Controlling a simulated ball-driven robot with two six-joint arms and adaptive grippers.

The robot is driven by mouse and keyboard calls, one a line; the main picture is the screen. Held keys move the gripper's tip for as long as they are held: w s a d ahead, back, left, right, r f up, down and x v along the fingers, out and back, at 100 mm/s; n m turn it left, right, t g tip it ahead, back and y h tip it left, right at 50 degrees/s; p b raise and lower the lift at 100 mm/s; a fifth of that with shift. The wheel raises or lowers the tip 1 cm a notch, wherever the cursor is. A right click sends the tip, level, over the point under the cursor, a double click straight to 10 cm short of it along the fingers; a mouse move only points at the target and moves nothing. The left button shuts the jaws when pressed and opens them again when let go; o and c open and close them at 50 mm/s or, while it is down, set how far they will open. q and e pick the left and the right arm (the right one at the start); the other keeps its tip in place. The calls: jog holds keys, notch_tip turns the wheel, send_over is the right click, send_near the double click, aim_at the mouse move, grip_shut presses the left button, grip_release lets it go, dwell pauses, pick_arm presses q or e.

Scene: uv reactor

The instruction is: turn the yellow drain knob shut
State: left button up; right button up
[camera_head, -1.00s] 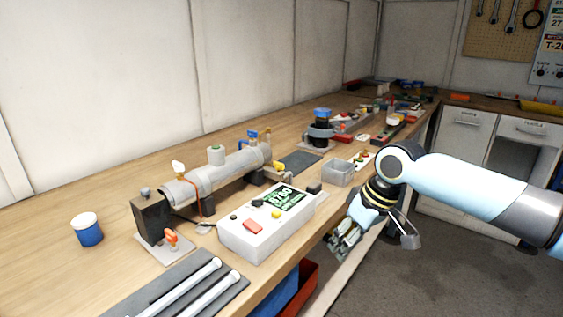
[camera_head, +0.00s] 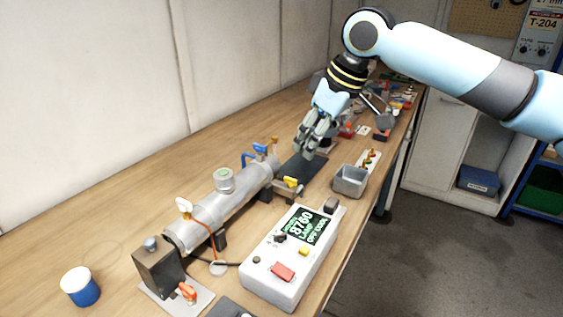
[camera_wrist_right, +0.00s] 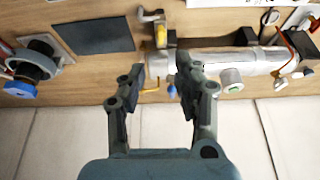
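A small yellow knob (camera_head: 290,182) sits on a fitting at the front side of the far end of a grey metal cylinder (camera_head: 215,205). In the right wrist view, a yellowish fitting (camera_wrist_right: 153,17) at the top, beyond the fingers, looks like this knob; how far it is turned is unclear. My right gripper (camera_head: 308,148) hangs fingers down above the dark mat, behind and slightly right of the knob. In the right wrist view the gripper (camera_wrist_right: 158,72) has its fingers apart with nothing between them, clear of the knob. My left gripper is out of view.
A blue handle (camera_head: 250,155) and an orange-yellow lever (camera_head: 274,142) stand at the cylinder's far end. A white control box (camera_head: 285,262) is in front, a grey bin (camera_head: 350,180) to the right. A blue cup (camera_head: 80,286) stands at left. Bench is open behind the cylinder.

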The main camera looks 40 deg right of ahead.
aim_at(292, 179)
jog(key=x, duration=0.9)
jog(key=shift+a+f, duration=0.1)
jog(key=shift+f, duration=0.15)
jog(key=shift+w+f+b, duration=0.15)
jog(key=shift+f+b, duration=0.15)
jog(key=shift+f, duration=0.05)
jog(key=shift+c, duration=0.5)
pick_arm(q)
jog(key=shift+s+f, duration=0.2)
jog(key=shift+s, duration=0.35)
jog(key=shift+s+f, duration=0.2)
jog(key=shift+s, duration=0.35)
pick_arm(e)
grip_shut()
